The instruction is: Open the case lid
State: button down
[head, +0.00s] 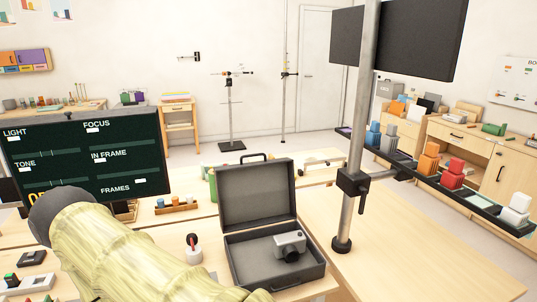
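A dark grey case (232,250) stands on the wooden table near the bottom centre of the head view. Its lid (257,192) is raised, standing nearly upright at the back, with a dark handle on its top edge. A silver-grey camera (290,245) lies inside the base, towards its right side. My arm, in a pale yellow-green cover, crosses the lower left and hides part of the table left of the case. My gripper is out of the frame, so its state and distance to the lid do not show.
A metal post (352,190) with a clamp rises just right of the case. A dark board with labels (85,155) is behind my arm. The table's right part (430,245) is clear.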

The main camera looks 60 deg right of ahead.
aim_at(251, 195)
jog(key=k, duration=0.5)
jog(key=z, duration=0.7)
